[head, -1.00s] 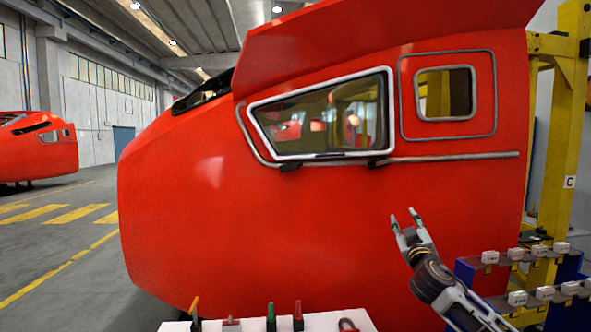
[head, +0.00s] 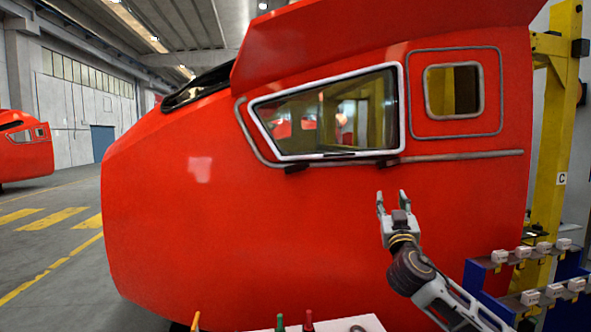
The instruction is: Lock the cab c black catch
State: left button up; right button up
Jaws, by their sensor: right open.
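The red train cab (head: 220,235) fills the middle of the head view, with a C sign (head: 562,179) on the yellow post to its right. Two small black catches sit under the silver-framed side window (head: 330,112): a left catch (head: 296,168) and a right catch (head: 387,162). My right gripper (head: 393,200) is open and empty, fingers pointing up, a little below the right catch and apart from it. Whether either catch is locked is too small to tell. My left gripper is not in view.
A white tray (head: 365,322) with upright handled tools stands at the bottom edge. A blue rack (head: 487,285) with several white-topped pieces is at the lower right, beside my right arm. A yellow post (head: 553,150) stands at the right. Open floor lies at the left.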

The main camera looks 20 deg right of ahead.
aim_at(305, 165)
jog(key=i+j, duration=0.8)
jog(key=j, duration=0.2)
